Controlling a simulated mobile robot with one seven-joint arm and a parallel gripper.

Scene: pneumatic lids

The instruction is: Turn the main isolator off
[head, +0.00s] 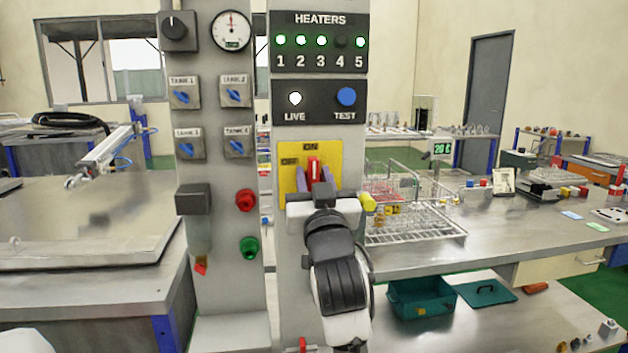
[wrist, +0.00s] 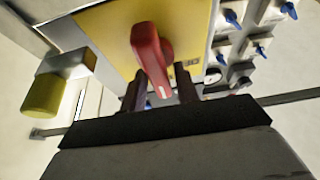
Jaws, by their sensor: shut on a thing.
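The main isolator has a red handle (head: 314,169) on a yellow plate (head: 328,153) marked ON at the top and OFF at the left. The handle stands upright, towards ON. My gripper (head: 313,180) is in front of the plate, its two fingers on either side of the handle and shut on it. In the wrist view the red handle (wrist: 152,60) rises between the dark fingers (wrist: 160,90), with the yellow plate (wrist: 105,30) behind. My gripper body hides the plate's lower part in the head view.
Above the isolator, the white LIVE lamp (head: 295,98) is lit beside the blue TEST button (head: 346,96). Tank switches (head: 183,97) are on the left column. A yellow knob-like piece (head: 367,202) is right of my gripper. A wire basket (head: 425,215) stands on the bench to the right.

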